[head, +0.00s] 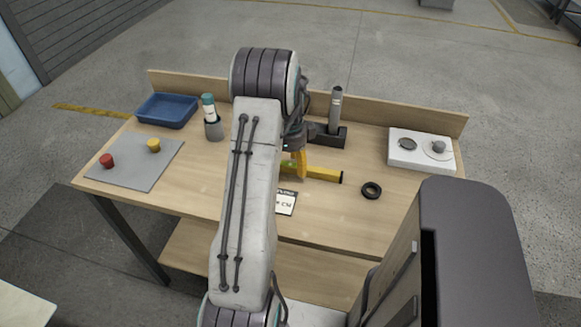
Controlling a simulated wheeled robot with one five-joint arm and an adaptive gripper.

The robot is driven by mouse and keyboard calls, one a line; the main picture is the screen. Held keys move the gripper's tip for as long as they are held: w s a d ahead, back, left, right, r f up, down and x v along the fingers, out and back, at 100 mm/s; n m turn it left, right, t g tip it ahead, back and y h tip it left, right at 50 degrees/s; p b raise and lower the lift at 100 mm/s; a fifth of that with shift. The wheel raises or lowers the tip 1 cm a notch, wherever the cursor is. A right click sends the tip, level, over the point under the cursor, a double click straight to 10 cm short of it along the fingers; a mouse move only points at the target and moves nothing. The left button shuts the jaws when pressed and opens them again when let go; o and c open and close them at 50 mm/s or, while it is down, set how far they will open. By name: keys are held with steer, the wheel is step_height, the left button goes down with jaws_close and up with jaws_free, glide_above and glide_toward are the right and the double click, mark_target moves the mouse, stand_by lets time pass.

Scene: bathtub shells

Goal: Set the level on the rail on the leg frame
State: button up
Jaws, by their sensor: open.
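A yellow level (322,174) with a dark end lies on the workbench, just right of my arm. Its left part is hidden behind the arm. A short orange-yellow upright piece (299,164) shows beside it; I cannot tell whether it belongs to the level. My gripper (292,142) is mostly hidden by my own arm, above the bench near the level's left end. It is open, and I see nothing held in it. I cannot make out the leg frame or its rail for certain; the arm covers the middle of the bench.
On the bench (205,185) are a blue tray (168,110), a grey mat (135,176) with red (106,160) and yellow (154,145) knobs, a bottle in a cup (213,131), a dark holder (332,140) with a grey cylinder, a black ring (371,190) and a white plate (405,157).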

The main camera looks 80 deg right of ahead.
steer(key=shift+f, duration=0.8)
jaws_close()
